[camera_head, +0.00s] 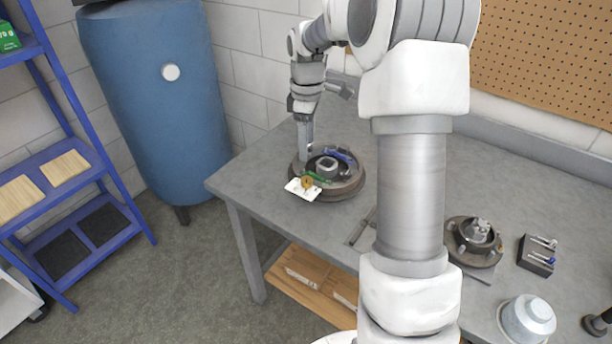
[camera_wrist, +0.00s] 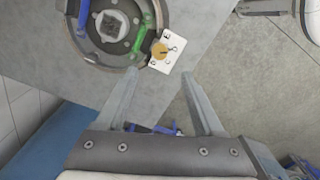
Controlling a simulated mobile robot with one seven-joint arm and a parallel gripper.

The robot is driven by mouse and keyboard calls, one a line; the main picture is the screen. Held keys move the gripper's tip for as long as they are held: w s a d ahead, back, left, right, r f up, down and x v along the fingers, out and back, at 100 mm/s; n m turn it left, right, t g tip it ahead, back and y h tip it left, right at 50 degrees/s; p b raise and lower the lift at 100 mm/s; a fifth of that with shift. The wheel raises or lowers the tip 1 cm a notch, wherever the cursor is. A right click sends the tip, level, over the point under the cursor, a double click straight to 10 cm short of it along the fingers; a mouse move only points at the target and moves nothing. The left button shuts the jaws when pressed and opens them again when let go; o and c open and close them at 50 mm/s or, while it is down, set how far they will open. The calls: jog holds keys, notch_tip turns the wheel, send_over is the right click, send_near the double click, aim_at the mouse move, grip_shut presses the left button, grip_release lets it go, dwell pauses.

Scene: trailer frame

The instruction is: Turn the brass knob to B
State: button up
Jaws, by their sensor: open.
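The brass knob (camera_head: 307,182) is a small round gold disc on a white plate (camera_head: 296,190) at the near edge of a round brake assembly (camera_head: 345,187). In the wrist view the knob (camera_wrist: 159,51) sits on the white plate (camera_wrist: 176,42) with small dark letters around it, too small to read surely. A dark mark shows on the knob; I cannot tell which letter it faces. My gripper (camera_wrist: 159,73) is open and empty, its two fingers apart, with the knob just beyond the tips. In the head view my gripper (camera_head: 305,148) hangs over the assembly's far left side.
The assembly, with blue and green parts inside, stands near the left corner of the grey workbench (camera_head: 260,160). Right of my arm are a hub (camera_head: 474,240), a dark block with tools (camera_head: 537,256) and a metal cup (camera_head: 527,318). A blue tank (camera_head: 155,95) stands left of the bench.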

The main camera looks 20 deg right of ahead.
aim_at(307, 179)
notch_tip(307, 179, down, 11)
jog(key=shift+b, duration=0.45)
grip_shut()
